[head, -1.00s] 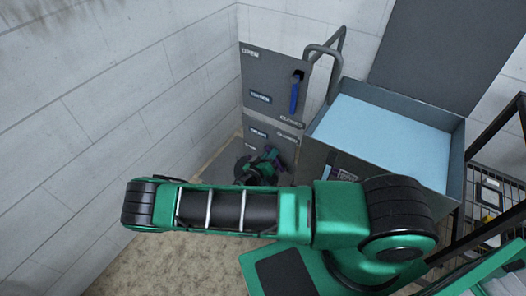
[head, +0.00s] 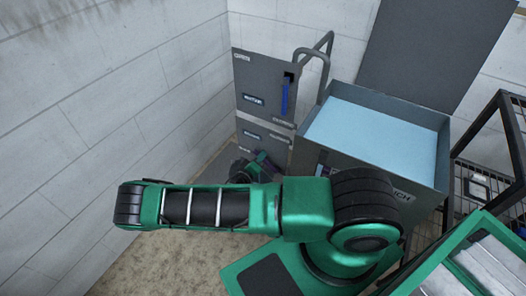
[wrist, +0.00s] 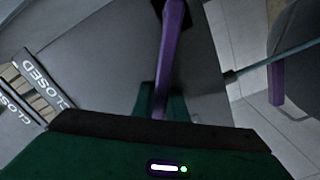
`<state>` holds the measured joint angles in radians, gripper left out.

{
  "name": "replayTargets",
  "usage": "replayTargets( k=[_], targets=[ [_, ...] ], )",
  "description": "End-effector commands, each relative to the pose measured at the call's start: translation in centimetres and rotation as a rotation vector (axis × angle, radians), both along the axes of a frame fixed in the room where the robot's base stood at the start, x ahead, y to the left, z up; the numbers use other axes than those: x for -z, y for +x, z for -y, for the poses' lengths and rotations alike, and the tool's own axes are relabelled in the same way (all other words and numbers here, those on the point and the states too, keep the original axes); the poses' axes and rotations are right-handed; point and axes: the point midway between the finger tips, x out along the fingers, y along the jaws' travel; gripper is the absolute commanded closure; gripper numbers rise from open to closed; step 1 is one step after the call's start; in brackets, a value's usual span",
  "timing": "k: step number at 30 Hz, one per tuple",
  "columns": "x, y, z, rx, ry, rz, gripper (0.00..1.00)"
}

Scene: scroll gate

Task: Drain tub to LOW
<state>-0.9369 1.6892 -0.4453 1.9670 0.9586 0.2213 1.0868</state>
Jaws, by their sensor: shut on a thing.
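The tub (head: 440,165), a grey box holding light blue water (head: 375,140), stands at the right in the head view. Left of it, a grey upper panel (head: 255,75) carries a blue lever (head: 285,97) hanging down. A CLOSED label (wrist: 45,85) lies left of the lever. The gripper is small and partly hidden in the head view. I cannot read the water level.
A grey bent pipe (head: 325,50) rises behind the tub. White block walls (head: 120,90) close in the left and back. A black wire rack (head: 485,150) stands at the right. In the wrist view, another purple piece (wrist: 275,85) shows at the right beside a dark rounded part.

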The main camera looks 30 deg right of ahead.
Motion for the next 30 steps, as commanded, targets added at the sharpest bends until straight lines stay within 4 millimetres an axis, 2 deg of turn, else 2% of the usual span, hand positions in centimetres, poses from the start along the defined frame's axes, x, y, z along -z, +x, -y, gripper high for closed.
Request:
replayTargets(
  k=[1, 5, 6, 7, 8, 16, 20, 30],
  targets=[
    [-0.4, 0.6, 0.0, -0.008, 0.001, 0.014, 1.00],
    [-0.4, 0.6, 0.0, -0.009, 0.001, 0.016, 1.00],
    [-0.4, 0.7, 0.0, -0.009, 0.001, 0.015, 0.78],
    [-0.4, 0.6, 0.0, -0.009, 0.001, 0.015, 0.71],
    [-0.4, 0.6, 0.0, -0.008, 0.001, 0.014, 0.69],
    [-0.3, 0.3, -0.1, -0.004, 0.000, 0.009, 0.69],
    [-0.2, 0.0, -0.8, -0.005, 0.000, 0.008, 0.69],
    [-0.2, -2.7, -6.1, -0.008, 0.002, 0.009, 0.69]
  ],
)
